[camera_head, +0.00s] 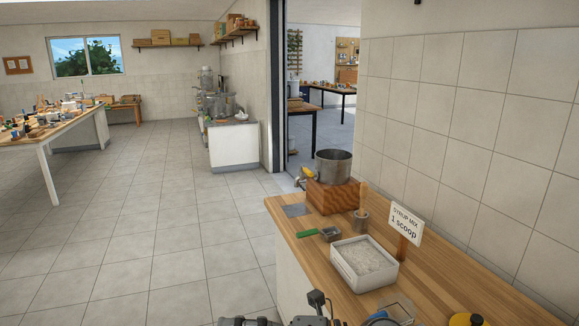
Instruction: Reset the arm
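Dark mechanical parts of my own arm show at the bottom edge, near the front left corner of the wooden counter (440,285). They are cut off by the frame, and I cannot make out any fingertips. I take them for my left arm, and whether its gripper is open or shut does not show. My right gripper is not in view. No held object is visible.
On the counter stand a white tub of pale grains (362,264), a "SYRUP MIX 1 scoop" sign (405,222), a small green-handled scoop (308,233), and a metal pot (333,166) on a wooden block (332,195). A tiled wall bounds the right. Open floor (150,230) lies left.

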